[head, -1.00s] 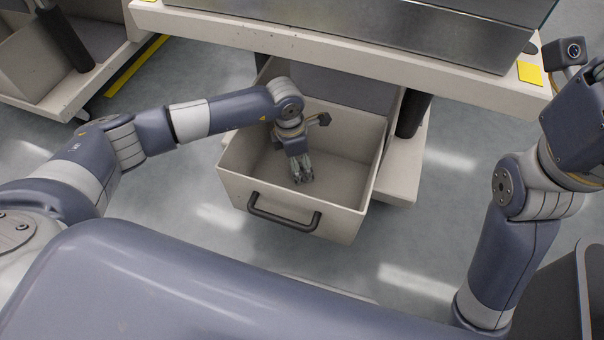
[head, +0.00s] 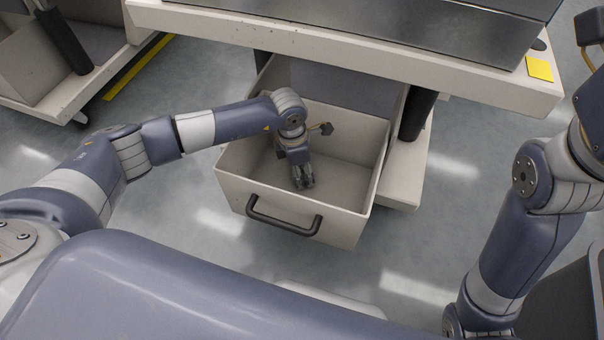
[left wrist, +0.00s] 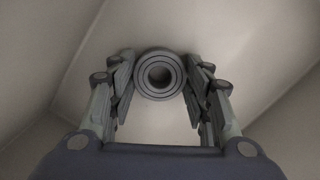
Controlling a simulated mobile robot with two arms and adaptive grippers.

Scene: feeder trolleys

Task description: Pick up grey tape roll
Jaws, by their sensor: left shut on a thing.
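The grey tape roll (left wrist: 160,94) shows in the left wrist view as a dark grey ring with a round hole, between the two fingers of my left gripper (left wrist: 160,82). The fingers are shut on its left and right sides. In the head view my left gripper (head: 304,184) points down inside the open drawer (head: 232,188). The roll cannot be made out in the head view, hidden by the fingers. My right gripper is out of the head view; only part of the right arm shows at the right edge.
The drawer's walls stand close around my left gripper, with a dark handle (head: 283,220) on its front. A trolley tabletop (head: 350,43) overhangs the drawer's back. A yellow note (head: 539,69) lies on it. Another trolley (head: 75,85) stands at the upper left.

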